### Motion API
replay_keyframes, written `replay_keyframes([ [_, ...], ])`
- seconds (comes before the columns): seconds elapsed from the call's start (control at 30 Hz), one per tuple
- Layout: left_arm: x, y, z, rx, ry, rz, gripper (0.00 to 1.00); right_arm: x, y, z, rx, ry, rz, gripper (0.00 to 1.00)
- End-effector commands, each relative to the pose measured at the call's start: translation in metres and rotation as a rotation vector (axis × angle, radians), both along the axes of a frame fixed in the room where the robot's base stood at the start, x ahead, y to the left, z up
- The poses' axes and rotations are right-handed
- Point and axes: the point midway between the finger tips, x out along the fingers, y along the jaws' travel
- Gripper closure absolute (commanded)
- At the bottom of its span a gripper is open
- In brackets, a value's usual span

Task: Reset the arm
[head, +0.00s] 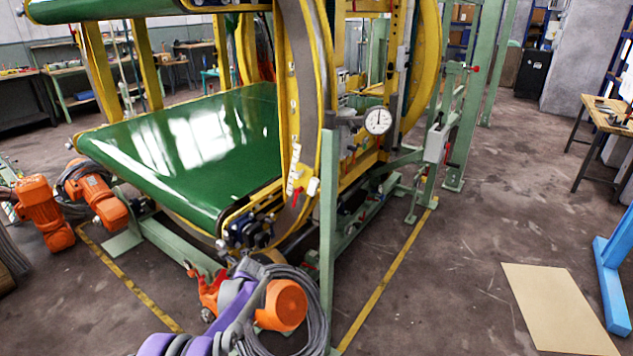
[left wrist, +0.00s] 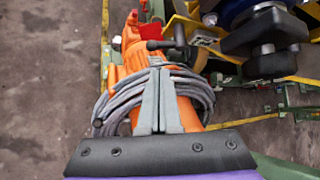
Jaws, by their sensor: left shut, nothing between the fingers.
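My left arm (head: 232,310), purple and grey, reaches in at the bottom of the head view, over an orange motor (head: 284,305) with grey cable coiled around it. In the left wrist view my left gripper (left wrist: 157,72) is shut and empty, its two grey fingers together in front of the coiled cable (left wrist: 110,105) and the orange housing (left wrist: 133,50). I cannot tell whether the fingertips touch the cable. My right gripper is in neither view.
The ring inverter has yellow rings (head: 322,110), a green belt (head: 190,140) and a dial gauge (head: 378,120). A green post (head: 328,230) stands close to my left arm. More orange motors (head: 42,212) sit at left. Floor (head: 450,270) at right is mostly clear, with a tan board (head: 560,310).

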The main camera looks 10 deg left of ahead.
Motion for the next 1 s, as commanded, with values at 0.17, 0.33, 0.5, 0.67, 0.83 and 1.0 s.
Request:
replay_keyframes([
  [0.17,-0.017,-0.018,0.023,-0.084,-0.039,0.069,1.0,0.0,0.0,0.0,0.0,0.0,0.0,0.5],
  [0.33,-0.068,-0.058,0.067,-0.293,-0.126,0.25,1.0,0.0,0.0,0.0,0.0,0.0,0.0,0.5],
  [0.5,-0.135,-0.101,0.101,-0.521,-0.205,0.468,1.0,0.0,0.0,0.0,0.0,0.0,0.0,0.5],
  [0.67,-0.207,-0.138,0.119,-0.724,-0.26,0.686,1.0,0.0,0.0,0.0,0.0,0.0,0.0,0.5],
  [0.83,-0.287,-0.173,0.122,-0.921,-0.299,0.931,1.0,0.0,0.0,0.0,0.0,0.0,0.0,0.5],
  [1.0,-0.356,-0.2,0.111,-1.076,-0.318,1.157,1.0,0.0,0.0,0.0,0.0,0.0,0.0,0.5],
])
